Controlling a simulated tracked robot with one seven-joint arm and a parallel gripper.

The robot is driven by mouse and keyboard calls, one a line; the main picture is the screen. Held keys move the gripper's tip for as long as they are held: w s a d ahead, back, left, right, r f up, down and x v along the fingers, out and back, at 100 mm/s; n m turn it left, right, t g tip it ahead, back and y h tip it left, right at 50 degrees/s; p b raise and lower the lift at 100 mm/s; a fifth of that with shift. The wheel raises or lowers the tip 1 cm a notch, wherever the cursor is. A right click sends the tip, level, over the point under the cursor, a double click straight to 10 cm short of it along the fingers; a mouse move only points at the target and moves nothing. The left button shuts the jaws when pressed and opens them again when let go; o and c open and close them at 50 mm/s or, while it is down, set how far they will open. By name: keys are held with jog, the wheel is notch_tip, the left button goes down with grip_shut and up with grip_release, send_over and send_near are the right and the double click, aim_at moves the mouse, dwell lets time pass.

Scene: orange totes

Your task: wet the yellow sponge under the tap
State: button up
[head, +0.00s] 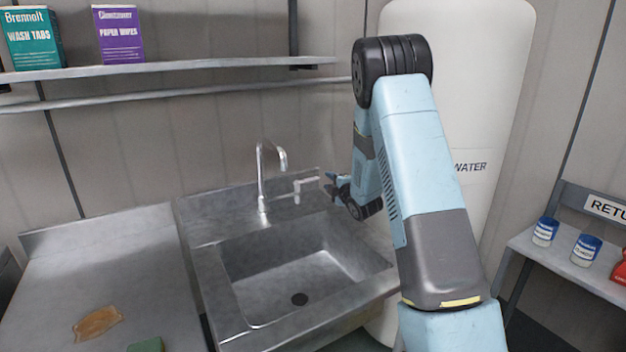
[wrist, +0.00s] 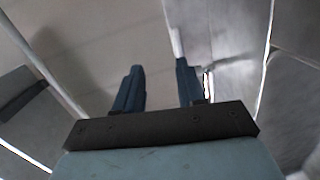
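No yellow sponge can be made out in either view. The tap (head: 261,176) is a curved metal spout at the back of the steel sink (head: 215,285), with a pale lever (head: 306,184) to its right. No water stream shows. My gripper (head: 328,184) is just right of the lever in the head view; whether it touches it I cannot tell. In the wrist view its two dark blue fingers (wrist: 159,85) stand apart with nothing visible between them.
A flat orange-brown patch (head: 97,322) lies on the left counter (head: 50,290), near a partly cut-off green block (head: 146,345). Boxes stand on the shelf (head: 190,66) above. A white water tank (head: 480,120) is behind my arm. Blue-and-white tins (head: 586,250) stand on the right shelf.

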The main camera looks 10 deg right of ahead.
jog(key=f, duration=0.1)
jog(key=f+n+y, duration=0.1)
jog(key=f+n, duration=0.1)
jog(key=f, duration=0.1)
jog(key=shift+w+a+t, duration=0.3)
jog(key=shift+w+a, duration=0.05)
jog(key=x, duration=1.3)
jog(key=shift+w+a, duration=0.2)
jog(key=shift+w, duration=0.1)
jog(key=shift+f, duration=0.1)
grip_shut()
